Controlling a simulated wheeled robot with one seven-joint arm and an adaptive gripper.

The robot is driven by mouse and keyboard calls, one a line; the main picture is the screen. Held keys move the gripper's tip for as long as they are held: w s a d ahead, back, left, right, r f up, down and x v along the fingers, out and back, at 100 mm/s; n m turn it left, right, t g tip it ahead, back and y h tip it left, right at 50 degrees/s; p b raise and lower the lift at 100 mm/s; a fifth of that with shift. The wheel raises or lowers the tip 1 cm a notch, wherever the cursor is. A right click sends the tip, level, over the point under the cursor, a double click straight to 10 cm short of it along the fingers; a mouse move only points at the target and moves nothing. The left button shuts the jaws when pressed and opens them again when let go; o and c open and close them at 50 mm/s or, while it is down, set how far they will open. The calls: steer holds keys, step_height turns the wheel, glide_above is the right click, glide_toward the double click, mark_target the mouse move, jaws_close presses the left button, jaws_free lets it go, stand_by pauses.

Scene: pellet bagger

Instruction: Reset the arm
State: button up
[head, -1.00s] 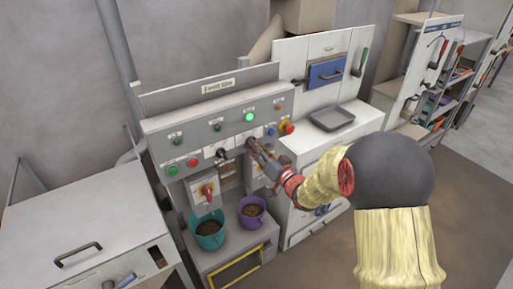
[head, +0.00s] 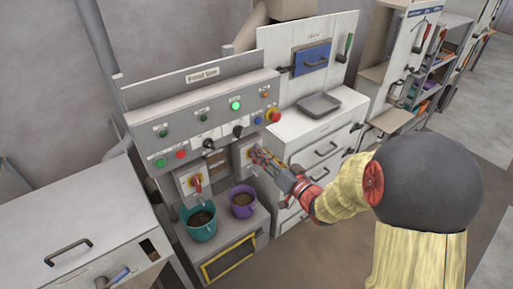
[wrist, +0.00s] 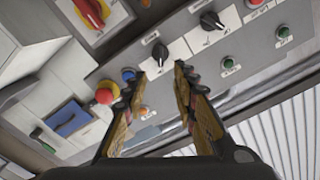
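My gripper (head: 259,157) is in front of the machine's control panel (head: 215,115), near the right switch box (head: 241,153), partly covering it in the head view. In the wrist view my gripper (wrist: 155,78) has its two fingers spread with nothing between them. Beyond the fingertips are two black selector knobs (wrist: 160,53) (wrist: 211,20), both apart from the fingers. One black knob (head: 237,131) also shows in the head view. My arm reaches in from the lower right, bent at the elbow.
A teal bucket (head: 202,226) and a purple bucket (head: 243,210) with pellets stand below the panel. A red rotary switch (head: 196,183) is at the left. A red mushroom button (head: 273,116) and a lit green button (head: 235,105) are above my gripper. A grey tray (head: 318,105) lies on the white cabinet.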

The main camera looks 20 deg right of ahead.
steer(key=shift+s, duration=0.25)
stand_by(0.3)
